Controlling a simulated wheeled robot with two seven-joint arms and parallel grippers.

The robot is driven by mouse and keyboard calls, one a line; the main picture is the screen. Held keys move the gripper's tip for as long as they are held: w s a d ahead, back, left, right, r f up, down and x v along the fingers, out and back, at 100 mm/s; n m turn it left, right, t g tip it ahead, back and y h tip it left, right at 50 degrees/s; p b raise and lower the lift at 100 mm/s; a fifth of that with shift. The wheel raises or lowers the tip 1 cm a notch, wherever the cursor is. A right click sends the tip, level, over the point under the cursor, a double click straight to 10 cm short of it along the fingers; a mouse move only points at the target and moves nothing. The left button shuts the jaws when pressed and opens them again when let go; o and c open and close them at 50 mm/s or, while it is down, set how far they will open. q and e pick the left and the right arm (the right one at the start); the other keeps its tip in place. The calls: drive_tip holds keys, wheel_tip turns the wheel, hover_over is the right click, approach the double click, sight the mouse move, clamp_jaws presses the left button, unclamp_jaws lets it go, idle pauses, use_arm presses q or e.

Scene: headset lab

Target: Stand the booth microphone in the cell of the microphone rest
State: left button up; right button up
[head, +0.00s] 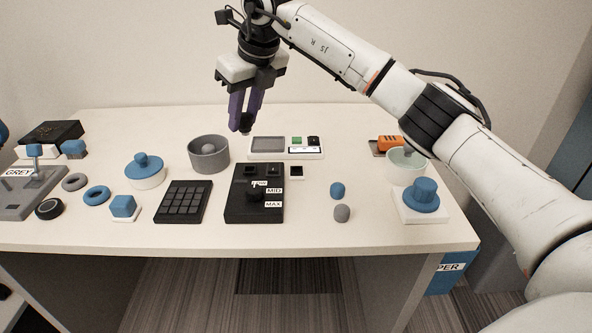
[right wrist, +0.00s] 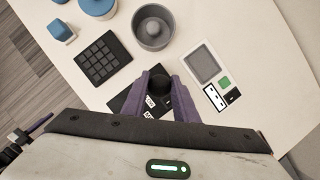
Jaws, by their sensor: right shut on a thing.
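My right gripper (head: 241,122) is above the back middle of the table, fingers pointing down. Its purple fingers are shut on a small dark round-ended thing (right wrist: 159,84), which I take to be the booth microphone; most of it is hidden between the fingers. In the head view its dark tip (head: 246,129) shows just below the fingers. I cannot tell for certain which thing is the microphone rest, and no empty cell is clearly visible. At the lower left of the right wrist view, a purple and black part (right wrist: 32,127) looks like my left gripper; its jaws cannot be made out.
A grey bowl (head: 195,160) with a ball inside stands left of the gripper. A white panel (head: 258,156) lies behind, a black MID/MAX box (head: 237,211) in front, and a keypad (head: 184,202) front-left. A pale green bowl (head: 405,168) is at right.

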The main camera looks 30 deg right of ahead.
drive_tip(key=s+d, duration=0.3)
drive_tip(key=d, duration=0.7)
drive_tip(key=shift+s+d, duration=0.35)
idle(0.3)
wheel_tip(320, 180, down, 4)
drive_tip(key=shift+f+b, duration=0.25)
drive_tip(key=shift+b, duration=0.65)
